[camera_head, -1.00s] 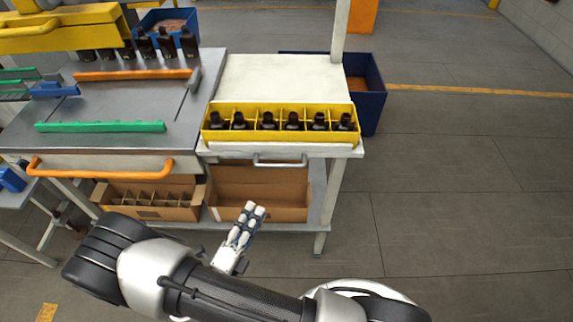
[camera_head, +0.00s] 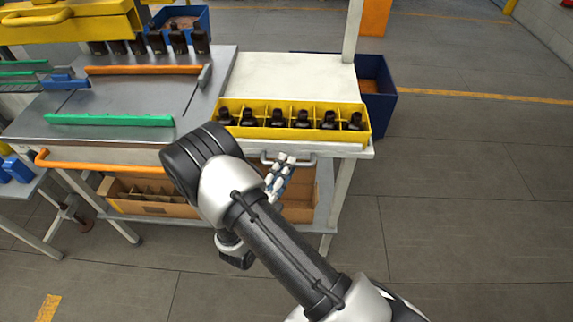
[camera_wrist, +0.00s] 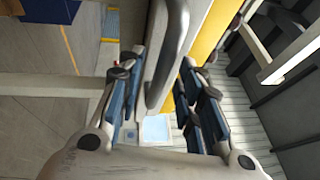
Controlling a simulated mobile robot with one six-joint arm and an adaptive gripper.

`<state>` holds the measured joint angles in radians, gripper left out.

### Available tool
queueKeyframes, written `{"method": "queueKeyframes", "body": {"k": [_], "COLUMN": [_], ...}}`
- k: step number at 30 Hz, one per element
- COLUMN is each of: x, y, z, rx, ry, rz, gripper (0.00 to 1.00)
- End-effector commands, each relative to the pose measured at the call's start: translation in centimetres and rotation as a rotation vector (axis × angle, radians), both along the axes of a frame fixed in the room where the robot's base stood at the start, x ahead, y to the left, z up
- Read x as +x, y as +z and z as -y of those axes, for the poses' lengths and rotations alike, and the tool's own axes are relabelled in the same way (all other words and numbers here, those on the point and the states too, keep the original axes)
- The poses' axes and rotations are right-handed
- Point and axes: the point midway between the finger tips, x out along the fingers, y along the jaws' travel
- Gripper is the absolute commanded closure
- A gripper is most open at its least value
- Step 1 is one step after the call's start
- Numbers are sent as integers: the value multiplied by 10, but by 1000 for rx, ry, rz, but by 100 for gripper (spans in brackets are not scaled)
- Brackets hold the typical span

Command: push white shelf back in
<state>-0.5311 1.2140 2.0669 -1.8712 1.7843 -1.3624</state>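The white shelf (camera_head: 345,149) is in the right part of the workbench in the head view, with a metal bar handle (camera_head: 308,161) on its front. A yellow divided tray (camera_head: 362,134) of dark bottles sits along its front edge. My gripper (camera_head: 281,165) is at the left part of the handle and partly covers it. In the wrist view my gripper (camera_wrist: 160,72) is open, and the handle (camera_wrist: 173,48) runs between its two fingers. I see gaps beside the handle and cannot tell if either finger touches it.
The steel bench (camera_head: 120,95) with green and orange bars adjoins on the left. Cardboard boxes (camera_head: 150,205) lie on the lower shelf. A blue bin (camera_head: 378,110) stands behind at the right. The floor at the right is clear.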

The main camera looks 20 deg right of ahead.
Motion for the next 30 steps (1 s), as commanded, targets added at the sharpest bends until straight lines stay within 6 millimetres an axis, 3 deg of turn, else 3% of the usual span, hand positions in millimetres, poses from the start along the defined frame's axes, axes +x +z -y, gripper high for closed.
{"method": "queueKeyframes", "body": {"k": [6, 14, 30], "x": [12, 13, 13], "y": [3, 3, 3], "z": [11, 11, 11], "rx": [1, 1, 1], "ry": [0, 1, 0], "rz": [1, 1, 1], "gripper": [67, 67, 100]}}
